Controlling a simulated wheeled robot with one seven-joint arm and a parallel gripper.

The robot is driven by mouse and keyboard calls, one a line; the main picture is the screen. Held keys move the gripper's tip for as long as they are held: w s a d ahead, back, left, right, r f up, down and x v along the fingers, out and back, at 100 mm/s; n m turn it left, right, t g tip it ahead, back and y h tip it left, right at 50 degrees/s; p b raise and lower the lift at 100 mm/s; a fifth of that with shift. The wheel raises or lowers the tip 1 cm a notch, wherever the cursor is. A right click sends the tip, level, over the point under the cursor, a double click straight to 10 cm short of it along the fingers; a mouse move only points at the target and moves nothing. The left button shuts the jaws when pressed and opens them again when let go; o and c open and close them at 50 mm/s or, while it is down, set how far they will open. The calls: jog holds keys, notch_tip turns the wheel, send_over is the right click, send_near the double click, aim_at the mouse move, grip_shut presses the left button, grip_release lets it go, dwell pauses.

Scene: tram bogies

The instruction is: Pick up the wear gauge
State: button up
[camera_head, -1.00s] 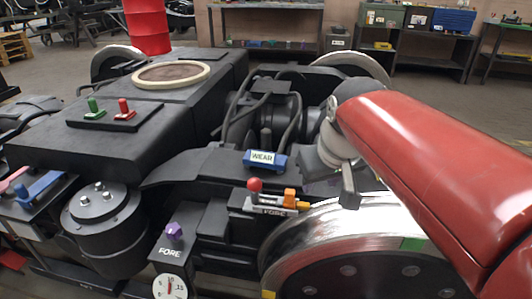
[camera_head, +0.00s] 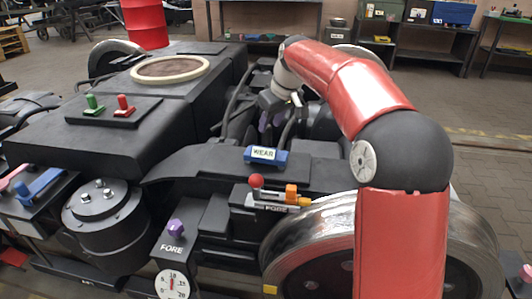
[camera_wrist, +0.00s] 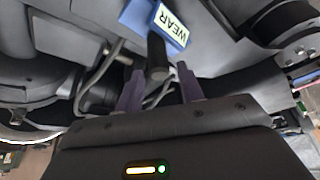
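The wear gauge is a blue block with a white "WEAR" label (camera_head: 265,156). It lies on the dark bogie frame, left of the near wheel. In the wrist view the gauge (camera_wrist: 153,20) is at the top, beyond my fingertips. My gripper (camera_wrist: 159,70) has two purple fingers, apart. A dark round post (camera_wrist: 157,58) shows between them in that view; whether it is touched, I cannot tell. In the head view my gripper (camera_head: 272,119) is just behind the gauge, pointing down, partly hidden among dark parts and hoses. The gauge is apart from the fingers.
A red-knobbed lever (camera_head: 257,182) and an orange-and-grey "FORE" device (camera_head: 291,196) stand in front of the gauge. A shiny wheel (camera_head: 312,235) is at right. Cables (camera_wrist: 108,62) and dark bogie parts surround my gripper.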

aim_at(269, 127)
jog(key=x, duration=0.5)
jog(key=shift+w+d, duration=0.1)
jog(key=shift+w, duration=0.05)
grip_shut()
